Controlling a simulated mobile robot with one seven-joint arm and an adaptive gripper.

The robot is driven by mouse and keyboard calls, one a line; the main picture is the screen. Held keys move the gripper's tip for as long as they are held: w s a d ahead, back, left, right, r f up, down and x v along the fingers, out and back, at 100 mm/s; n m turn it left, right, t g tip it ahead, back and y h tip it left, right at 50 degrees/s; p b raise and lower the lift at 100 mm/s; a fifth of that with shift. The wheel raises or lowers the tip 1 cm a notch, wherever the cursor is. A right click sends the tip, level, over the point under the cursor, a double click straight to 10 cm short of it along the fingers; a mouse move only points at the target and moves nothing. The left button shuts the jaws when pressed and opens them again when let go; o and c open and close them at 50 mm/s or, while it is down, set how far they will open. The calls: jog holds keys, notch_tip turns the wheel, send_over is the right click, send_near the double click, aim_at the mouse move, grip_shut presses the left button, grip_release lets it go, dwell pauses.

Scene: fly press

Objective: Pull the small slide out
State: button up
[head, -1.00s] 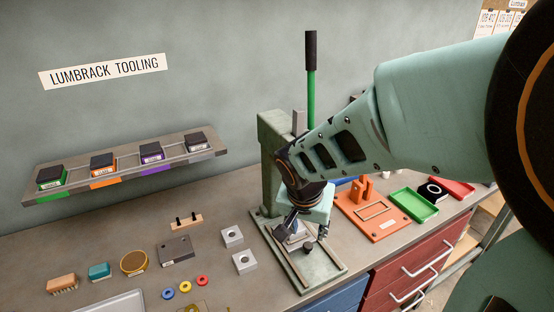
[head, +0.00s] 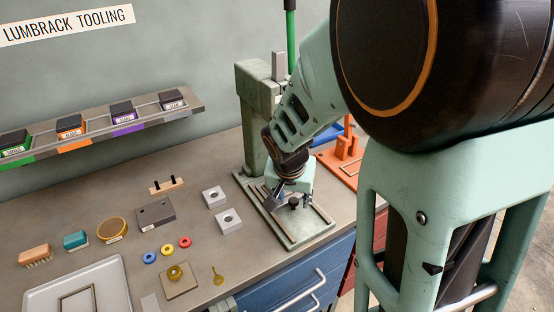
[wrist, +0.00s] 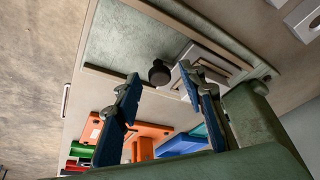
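The fly press (head: 252,110) is a green frame with a long green base (head: 268,228) and two parallel rails on it. The small slide (wrist: 190,57) appears to be the pale metal plate between the rails in the wrist view. A round black knob (wrist: 159,72) stands at its front end; it also shows in the head view (head: 293,202). My gripper (wrist: 160,80) is open over the base, with its blue fingers either side of the knob in the picture and gaps on both sides. I cannot tell the fingertips' height against the knob. My gripper hides the slide's rear in the head view.
Two grey blocks with holes (head: 228,221) stand left of the press. An orange fixture (head: 345,152) stands to its right. Coloured rings, a dark block (head: 155,213) and a tray (head: 85,292) lie farther left. The front of the base is clear.

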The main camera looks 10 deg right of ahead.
grip_shut()
jog(key=shift+s, duration=0.1)
dwell(0.4)
